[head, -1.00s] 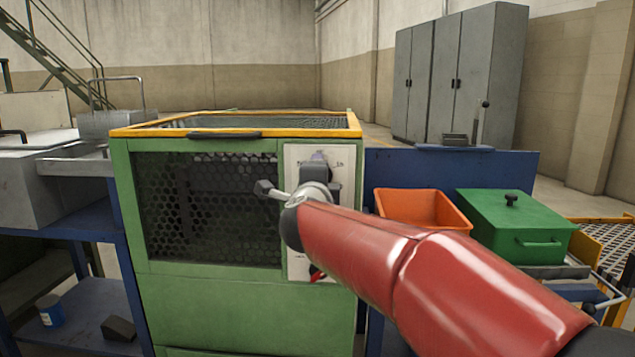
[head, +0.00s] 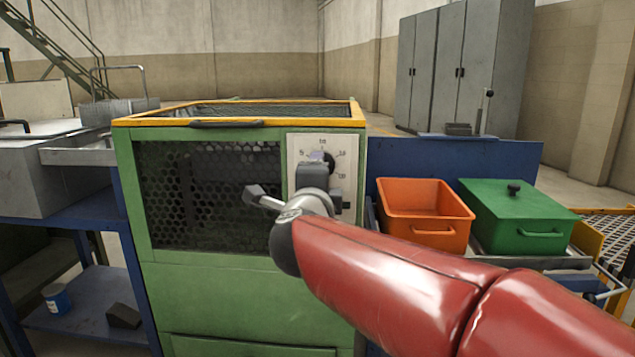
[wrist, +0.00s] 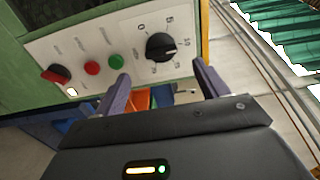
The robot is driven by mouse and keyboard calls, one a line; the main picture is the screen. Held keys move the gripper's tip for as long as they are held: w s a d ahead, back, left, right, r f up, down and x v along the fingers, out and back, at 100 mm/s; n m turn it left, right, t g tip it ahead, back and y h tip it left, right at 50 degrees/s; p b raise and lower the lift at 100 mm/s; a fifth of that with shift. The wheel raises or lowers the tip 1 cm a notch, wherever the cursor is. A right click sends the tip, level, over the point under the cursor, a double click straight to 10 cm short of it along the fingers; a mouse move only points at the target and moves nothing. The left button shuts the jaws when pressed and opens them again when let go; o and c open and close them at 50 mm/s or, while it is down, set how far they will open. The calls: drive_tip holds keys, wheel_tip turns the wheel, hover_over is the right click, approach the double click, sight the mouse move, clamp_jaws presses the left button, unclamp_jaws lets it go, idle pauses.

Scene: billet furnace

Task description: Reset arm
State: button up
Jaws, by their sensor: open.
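My red arm reaches in from the lower right of the head view, and its gripper (head: 318,172) is in front of the white control panel (head: 347,150) of the green machine. In the wrist view the two purple fingers (wrist: 162,90) are spread apart with nothing between them. The panel's black dial (wrist: 160,46) lies beyond the fingers, apart from them. It also shows in the head view (head: 328,160), partly behind the gripper. The lower part of the panel is hidden by my arm in the head view.
The wrist view shows a green button (wrist: 116,62), a red button (wrist: 92,68) and a red switch (wrist: 56,74). Right of the machine (head: 220,300) stand an orange bin (head: 425,238) and a green lidded box (head: 520,240). A blue bench (head: 60,225) is at left.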

drive_tip(key=s+d+f+n+g+p, duration=0.2)
drive_tip(key=s+d+f+n+g, duration=0.2)
drive_tip(key=s, duration=0.5)
drive_tip(key=s+d+f+n+g+p, duration=0.3)
drive_tip(key=s+d+f+n, duration=0.3)
drive_tip(key=s+d+n, duration=0.2)
drive_tip(key=s+d+f+n+g+p, duration=0.3)
drive_tip(key=s+d+f+n+g, duration=0.2)
drive_tip(key=s, duration=0.5)
drive_tip(key=shift+s+d+f+n+y, duration=0.25)
drive_tip(key=shift+d+n+y, duration=0.05)
drive_tip(key=shift+d+n, duration=0.4)
drive_tip(key=shift+c, duration=0.3)
